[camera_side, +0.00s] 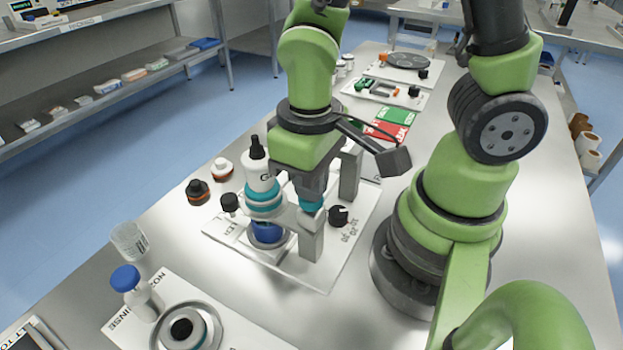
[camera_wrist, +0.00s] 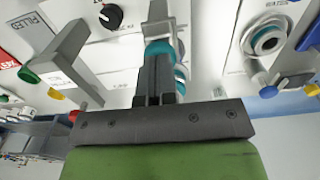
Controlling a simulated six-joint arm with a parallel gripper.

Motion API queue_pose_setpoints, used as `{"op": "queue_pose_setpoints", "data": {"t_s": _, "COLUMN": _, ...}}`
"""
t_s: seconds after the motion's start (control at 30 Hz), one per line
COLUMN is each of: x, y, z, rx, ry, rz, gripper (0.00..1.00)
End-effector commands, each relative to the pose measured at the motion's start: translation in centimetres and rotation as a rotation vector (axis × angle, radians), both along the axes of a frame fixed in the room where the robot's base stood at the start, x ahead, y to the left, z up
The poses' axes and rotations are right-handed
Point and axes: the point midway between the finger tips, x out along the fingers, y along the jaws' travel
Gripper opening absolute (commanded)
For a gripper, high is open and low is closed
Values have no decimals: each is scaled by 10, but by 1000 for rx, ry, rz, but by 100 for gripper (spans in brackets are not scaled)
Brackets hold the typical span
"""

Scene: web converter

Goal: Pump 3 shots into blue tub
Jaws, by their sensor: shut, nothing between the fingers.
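My gripper (camera_side: 311,188) is shut and empty, pointing down over the station plate. Its fingertips (camera_wrist: 157,66) are right at a teal cap (camera_side: 311,203) on top of a grey post; they look to touch it, but I cannot be sure. The cap also shows in the wrist view (camera_wrist: 158,47). A blue tub (camera_side: 267,233) stands on the plate just left of the post. Above it is a teal ring (camera_side: 264,200) with a white, black-tipped bottle (camera_side: 261,172). The tub's inside is hidden, as is any spout.
A black knob (camera_side: 339,215) sits right of the post and a grey upright (camera_side: 350,175) behind it. Orange-and-black and white caps (camera_side: 198,191) lie to the left. A clear cup (camera_side: 129,240) and a blue-capped bottle (camera_side: 127,280) stand nearer the front left.

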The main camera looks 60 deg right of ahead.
Motion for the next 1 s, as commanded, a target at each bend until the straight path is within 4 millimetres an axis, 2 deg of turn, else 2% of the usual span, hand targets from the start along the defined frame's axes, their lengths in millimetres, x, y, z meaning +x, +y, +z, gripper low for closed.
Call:
{"op": "queue_pose_setpoints", "data": {"t_s": 0.63, "x": 1, "y": 0, "z": 39, "rx": 1, "ry": -3, "rz": 0, "gripper": 0}}
{"op": "queue_pose_setpoints", "data": {"t_s": 1.0, "x": 0, "y": 0, "z": 44, "rx": 0, "ry": -1, "rz": 0, "gripper": 0}}
